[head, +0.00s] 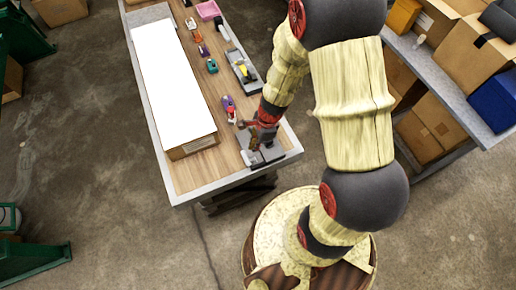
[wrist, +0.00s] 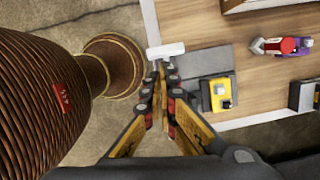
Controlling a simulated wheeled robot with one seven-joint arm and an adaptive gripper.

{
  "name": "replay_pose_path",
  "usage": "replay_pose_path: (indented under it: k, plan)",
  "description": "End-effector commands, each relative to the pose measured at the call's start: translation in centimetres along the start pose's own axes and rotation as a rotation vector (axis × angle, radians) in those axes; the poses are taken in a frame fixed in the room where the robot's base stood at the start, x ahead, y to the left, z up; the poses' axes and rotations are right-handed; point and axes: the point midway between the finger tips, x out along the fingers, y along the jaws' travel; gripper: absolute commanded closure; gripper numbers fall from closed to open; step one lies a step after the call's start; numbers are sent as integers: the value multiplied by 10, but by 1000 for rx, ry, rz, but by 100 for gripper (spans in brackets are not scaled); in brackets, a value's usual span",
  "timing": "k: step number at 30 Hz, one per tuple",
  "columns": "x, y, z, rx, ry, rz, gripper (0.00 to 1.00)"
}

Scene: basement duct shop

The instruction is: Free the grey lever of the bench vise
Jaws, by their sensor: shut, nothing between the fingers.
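The bench vise (head: 265,158) is a grey and dark body at the near corner of the workbench, partly hidden by my gripper in the head view. In the wrist view its flat grey plate (wrist: 205,60) shows, with a dark block bearing a yellow part (wrist: 221,95) beside it. A pale grey bar, which looks like the lever (wrist: 166,50), sticks out at the plate's left edge. My gripper (wrist: 163,68) is shut and empty, its tips just below the bar in the picture. I cannot tell whether they touch it. The gripper also shows over the vise in the head view (head: 255,138).
The wooden workbench (head: 190,179) carries a long white-topped box (head: 172,75), a purple and red item (head: 228,106), a grey tray (head: 240,68) and several small tools. A shelf with cardboard boxes (head: 433,132) stands at right. The floor left of the bench is open.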

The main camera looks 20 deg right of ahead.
Motion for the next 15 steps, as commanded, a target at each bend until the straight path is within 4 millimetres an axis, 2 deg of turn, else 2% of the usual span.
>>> replay_pose_path:
  k: [1,6,15]
  plan:
    - [-9,0,4,-2,1,-2,100]
    - [-24,2,13,0,1,-1,100]
    - [-28,3,15,2,1,-1,100]
